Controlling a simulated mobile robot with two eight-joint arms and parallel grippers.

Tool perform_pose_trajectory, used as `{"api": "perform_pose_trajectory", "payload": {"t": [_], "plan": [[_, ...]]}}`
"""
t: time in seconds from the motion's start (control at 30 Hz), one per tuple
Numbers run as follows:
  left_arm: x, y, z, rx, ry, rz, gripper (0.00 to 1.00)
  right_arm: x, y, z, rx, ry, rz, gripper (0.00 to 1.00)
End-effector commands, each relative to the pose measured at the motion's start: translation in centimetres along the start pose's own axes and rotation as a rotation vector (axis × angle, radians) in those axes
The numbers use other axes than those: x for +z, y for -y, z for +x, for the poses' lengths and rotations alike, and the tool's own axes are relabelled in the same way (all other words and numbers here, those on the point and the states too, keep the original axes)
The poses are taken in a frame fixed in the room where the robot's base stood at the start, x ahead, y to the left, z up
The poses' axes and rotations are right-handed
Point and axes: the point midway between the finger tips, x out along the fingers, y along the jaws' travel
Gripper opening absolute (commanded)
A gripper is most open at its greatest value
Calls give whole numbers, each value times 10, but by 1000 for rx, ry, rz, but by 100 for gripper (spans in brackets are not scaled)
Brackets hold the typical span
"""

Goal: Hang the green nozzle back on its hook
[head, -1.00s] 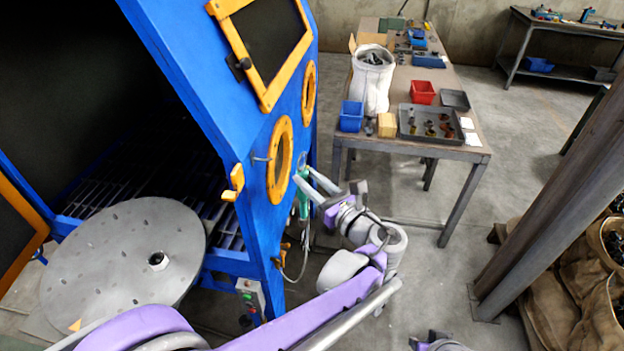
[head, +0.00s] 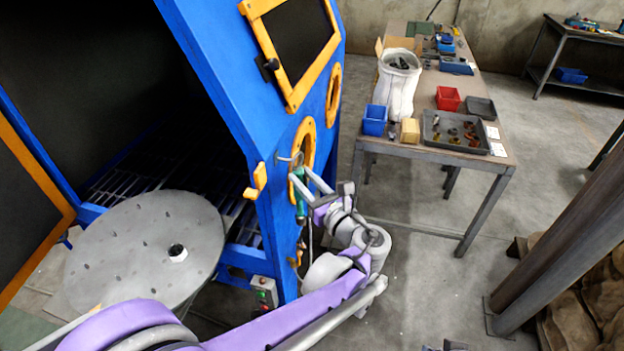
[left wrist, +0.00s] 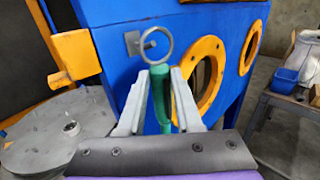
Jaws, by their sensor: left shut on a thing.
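The green nozzle (head: 301,208) hangs upright in my left gripper (head: 304,180), at the front of the blue cabinet. In the left wrist view the two fingers (left wrist: 160,78) are closed on the sides of the nozzle (left wrist: 161,100). The hook shows there as a grey metal ring (left wrist: 156,44) on a small plate on the blue panel. The nozzle's top is just below the ring in that picture; I cannot tell whether they touch. In the head view the hook (head: 288,159) is just above and left of the fingertips. A small part of my right gripper (head: 446,346) shows at the bottom edge.
The blue cabinet (head: 215,75) has orange-rimmed round ports and an orange handle (head: 256,181) left of the hook. A grey turntable disc (head: 145,250) stands at its open door. A workbench (head: 435,165) with bins and a tray stands behind.

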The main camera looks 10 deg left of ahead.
Motion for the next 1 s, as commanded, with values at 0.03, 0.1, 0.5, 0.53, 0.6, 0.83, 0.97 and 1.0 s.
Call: {"api": "perform_pose_trajectory", "payload": {"t": [0.03, 0.1, 0.5, 0.53, 0.6, 0.83, 0.97, 1.0], "plan": [[0, -2, 3, 1, 1, 0, 0, -1, 0, -1, 0, -1, 0, 26], [0, -5, 6, 2, 1, 0, 0, -1, 0, -1, 0, -1, 0, 26], [-11, -15, 16, 1, 0, 0, 0, 7, 0, 6, 0, 7, 0, 26], [-12, -15, 16, 1, 0, 0, 0, 8, 0, 6, 0, 7, 0, 26], [-12, -15, 17, 1, 0, 0, 0, 8, 0, 7, 0, 8, 0, 26], [-11, -15, 17, 0, 1, 0, 0, 8, 0, 7, 0, 7, 0, 26], [-11, -15, 17, 0, 1, 0, 0, 8, 0, 7, 0, 7, 0, 26], [-11, -15, 17, 0, 1, 0, 0, 8, 0, 7, 0, 7, 0, 26]]}}
